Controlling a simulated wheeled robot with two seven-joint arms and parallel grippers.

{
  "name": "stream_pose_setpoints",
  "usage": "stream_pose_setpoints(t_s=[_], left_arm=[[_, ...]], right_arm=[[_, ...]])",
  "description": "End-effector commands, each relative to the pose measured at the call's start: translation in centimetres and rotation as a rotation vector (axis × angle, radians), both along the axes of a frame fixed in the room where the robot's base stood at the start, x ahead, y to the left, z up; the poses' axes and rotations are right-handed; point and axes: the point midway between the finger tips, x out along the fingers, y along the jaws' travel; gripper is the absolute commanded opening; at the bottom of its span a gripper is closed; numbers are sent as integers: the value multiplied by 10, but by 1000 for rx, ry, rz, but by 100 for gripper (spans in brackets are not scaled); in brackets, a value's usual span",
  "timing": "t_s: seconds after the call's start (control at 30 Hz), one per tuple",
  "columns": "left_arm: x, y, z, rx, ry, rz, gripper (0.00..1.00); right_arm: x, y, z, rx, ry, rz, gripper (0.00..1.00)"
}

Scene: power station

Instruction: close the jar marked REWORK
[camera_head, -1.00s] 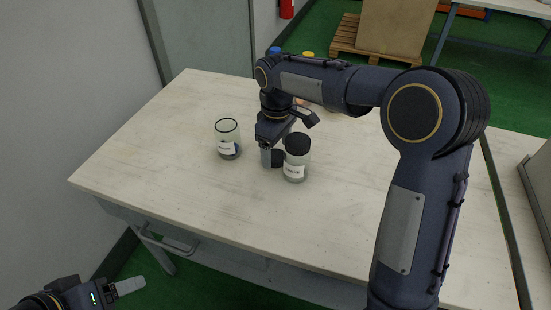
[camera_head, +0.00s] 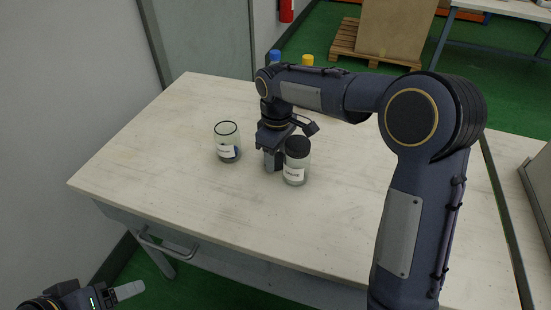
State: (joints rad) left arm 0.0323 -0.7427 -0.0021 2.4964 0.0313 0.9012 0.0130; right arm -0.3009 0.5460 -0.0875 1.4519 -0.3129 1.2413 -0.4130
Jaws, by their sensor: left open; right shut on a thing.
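An open glass jar (camera_head: 227,142) with a white label and something blue low inside stands upright left of the middle of the table. A second glass jar (camera_head: 296,161) with a white label wears a black lid and stands to its right. Both labels are too small to read. My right gripper (camera_head: 273,161) points down between the jars, close to the lidded jar's left side. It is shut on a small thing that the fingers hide. My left gripper (camera_head: 130,290) is open and empty at the lower left, off the table.
The pale table (camera_head: 180,170) is clear at the front and left. Behind my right arm stand a thing with a blue top (camera_head: 274,56) and one with a yellow top (camera_head: 308,60). A pallet with a box (camera_head: 398,28) is on the floor beyond.

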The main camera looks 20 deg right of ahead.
Motion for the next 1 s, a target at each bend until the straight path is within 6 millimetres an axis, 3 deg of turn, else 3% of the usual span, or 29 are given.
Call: stream_pose_setpoints(t_s=[0.27, 0.47, 0.8, 1.0], left_arm=[[0, 0, 2, 0, 0, 0, 71], [0, 0, 10, 0, 0, 0, 71], [0, 0, 24, 0, 0, 0, 71], [0, 0, 28, 0, 0, 0, 71]], right_arm=[[0, 0, 7, 1, -2, 0, 28], [1, 0, 33, 1, -3, 0, 28], [-32, 38, 93, 2, -4, 4, 28], [-63, 72, 112, 1, -3, 7, 28]])
